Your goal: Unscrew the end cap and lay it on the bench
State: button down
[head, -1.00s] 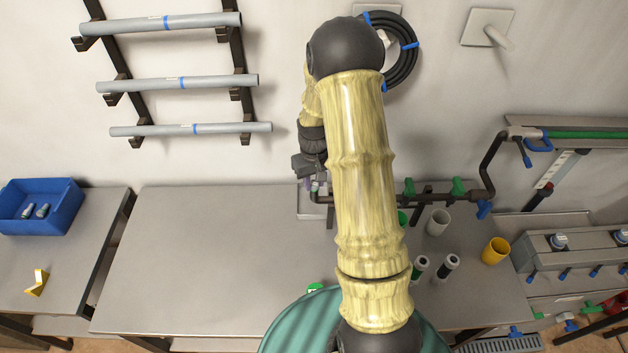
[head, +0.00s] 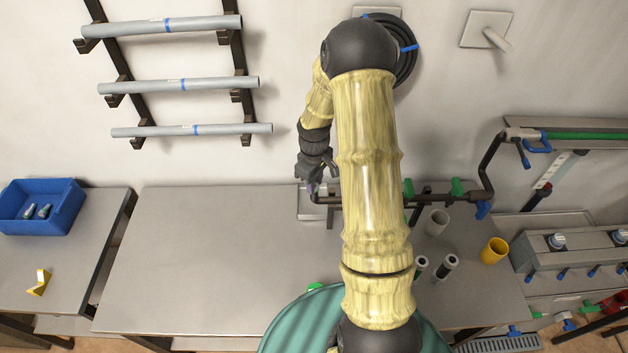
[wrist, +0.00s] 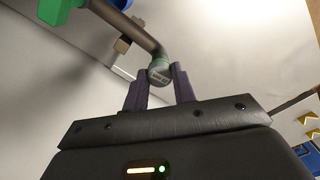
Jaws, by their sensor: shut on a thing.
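The end cap (wrist: 159,76) is a small grey round piece at the end of the dark manifold pipe (wrist: 128,28), with a green ring behind it. In the wrist view it sits in line with the pipe, and I see no gap between them. My gripper (wrist: 160,84) has its two purple fingers on either side of the cap, shut on it. In the head view my gripper (head: 311,188) is at the pipe's left end and hides the cap. The bench (head: 210,250) is a grey metal top with wide clear room left of the pipe.
Grey cups (head: 437,222), a yellow cup (head: 494,250) and dark cylinders (head: 446,267) stand on the right of the bench. A blue bin (head: 40,207) is on the left table. Green and blue valve handles line the pipe. A grey tray (head: 310,212) lies below my gripper.

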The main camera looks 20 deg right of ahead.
jog(key=shift+r+n+p, duration=0.1)
jog(key=shift+n+p, duration=0.3)
jog(key=shift+n, duration=1.2)
jog(key=shift+n+p, duration=0.65)
jog(key=shift+n, duration=0.45)
jog(key=c, duration=1.1)
grip_release()
jog(key=shift+d, duration=0.1)
jog(key=shift+o, duration=0.2)
jog(key=shift+r+p, duration=0.55)
jog(key=shift+r, duration=0.2)
jog(key=shift+c, duration=0.4)
grip_shut()
